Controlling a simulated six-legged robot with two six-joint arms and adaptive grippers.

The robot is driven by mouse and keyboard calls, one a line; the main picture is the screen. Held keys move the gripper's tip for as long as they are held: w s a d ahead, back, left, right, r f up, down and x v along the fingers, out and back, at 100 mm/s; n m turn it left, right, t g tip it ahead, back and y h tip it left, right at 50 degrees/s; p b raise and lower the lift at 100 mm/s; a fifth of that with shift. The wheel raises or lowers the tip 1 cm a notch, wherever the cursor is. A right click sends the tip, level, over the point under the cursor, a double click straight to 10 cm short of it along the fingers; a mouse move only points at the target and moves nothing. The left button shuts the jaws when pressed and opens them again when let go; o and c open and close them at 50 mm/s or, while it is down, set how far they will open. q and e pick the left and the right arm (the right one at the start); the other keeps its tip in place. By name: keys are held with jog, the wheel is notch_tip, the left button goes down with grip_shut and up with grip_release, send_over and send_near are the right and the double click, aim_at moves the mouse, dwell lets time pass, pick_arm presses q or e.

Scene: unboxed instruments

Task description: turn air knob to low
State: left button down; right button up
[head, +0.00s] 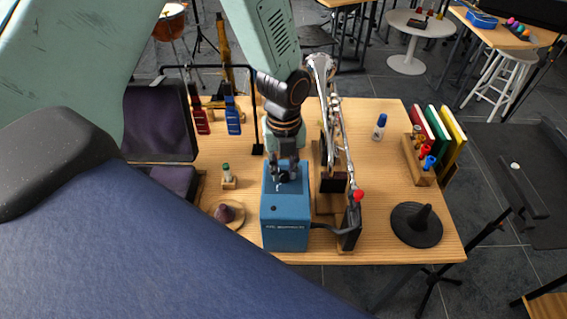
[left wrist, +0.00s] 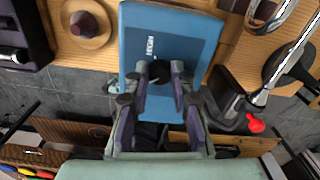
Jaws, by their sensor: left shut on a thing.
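The blue box (head: 285,223) stands near the front edge of the wooden table, with small lettering on its front. In the left wrist view its blue face (left wrist: 190,28) shows with white lettering. My left gripper (head: 284,177) comes down from above onto the top of the box. In the left wrist view its two fingers (left wrist: 160,72) are closed around the small dark air knob (left wrist: 158,72). The fingers hide most of the knob, so I cannot tell its pointer or setting. My right gripper is not in view.
A silver trumpet (head: 335,110) stands on a wooden stand close right of the box. A black cone-shaped stand (head: 416,225) sits at the front right, and a wooden disc with a purple cone (head: 227,213) at the left.

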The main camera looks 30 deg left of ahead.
pick_arm(q)
jog(key=n+p, duration=0.2)
jog(key=n, duration=0.1)
jog(key=n+p, duration=0.1)
jog(key=shift+s+n, duration=0.3)
jog(key=n+p, duration=0.1)
jog(key=n, duration=0.2)
jog(key=shift+d+n+p, duration=0.15)
jog(key=shift+n+p, duration=0.15)
jog(key=shift+n, duration=0.1)
jog(key=shift+w+n, duration=0.1)
jog(key=shift+n, duration=0.6)
jog(key=shift+p, duration=0.3)
jog(key=c, duration=1.1)
grip_release()
jog(key=shift+c, duration=0.2)
jog(key=shift+w, duration=0.1)
jog(key=shift+r, duration=0.15)
